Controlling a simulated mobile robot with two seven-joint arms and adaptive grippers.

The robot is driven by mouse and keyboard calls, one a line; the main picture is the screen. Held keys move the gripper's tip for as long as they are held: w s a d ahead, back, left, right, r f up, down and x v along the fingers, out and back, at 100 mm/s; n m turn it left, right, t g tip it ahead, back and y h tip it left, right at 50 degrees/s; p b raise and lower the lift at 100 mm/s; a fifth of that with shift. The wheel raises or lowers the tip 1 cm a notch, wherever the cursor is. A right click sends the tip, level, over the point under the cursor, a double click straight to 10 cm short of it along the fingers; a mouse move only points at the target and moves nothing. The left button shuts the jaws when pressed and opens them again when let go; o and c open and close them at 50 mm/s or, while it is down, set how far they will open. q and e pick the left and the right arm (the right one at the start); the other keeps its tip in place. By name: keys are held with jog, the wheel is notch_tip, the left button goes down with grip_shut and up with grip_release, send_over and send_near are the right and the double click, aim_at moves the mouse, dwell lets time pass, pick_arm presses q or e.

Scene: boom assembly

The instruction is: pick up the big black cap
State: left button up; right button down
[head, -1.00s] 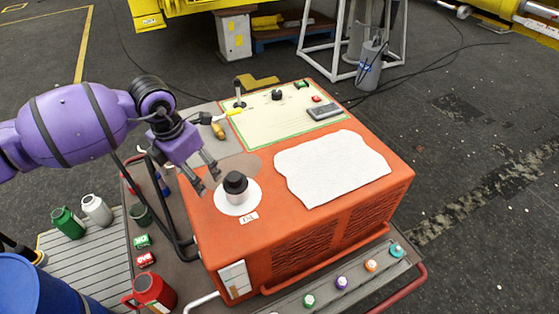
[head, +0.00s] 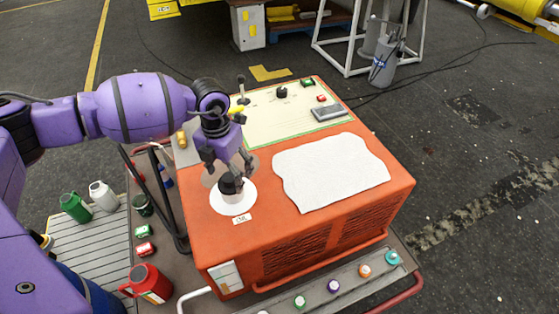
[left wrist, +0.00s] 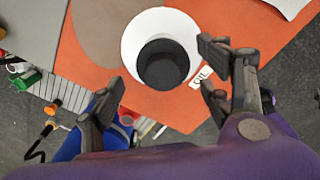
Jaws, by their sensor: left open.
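The big black cap (head: 231,182) sits on a short pale neck in the middle of a white disc (head: 233,207) on top of the orange machine. In the left wrist view the black cap (left wrist: 163,64) shows from above as a dark round shape. My left gripper (head: 230,171) is open, pointing down just above the cap and partly overlapping it in the head view. In the left wrist view its fingers (left wrist: 162,80) are spread to either side of the cap, nearer the bottom edge. I cannot tell whether they touch it. My right gripper is not in view.
A small label (head: 241,219) lies in front of the disc. A white sheet (head: 330,170) covers the machine's right top. A control panel (head: 285,112) with a lever is behind. Bottles and a red jug (head: 150,284) stand at left. Small coloured caps line the front ledge.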

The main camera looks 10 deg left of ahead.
pick_arm(q)
notch_tip(320, 180, down, 2)
jog(key=shift+f, duration=0.25)
jog(key=shift+r, duration=0.1)
jog(key=c, duration=1.3)
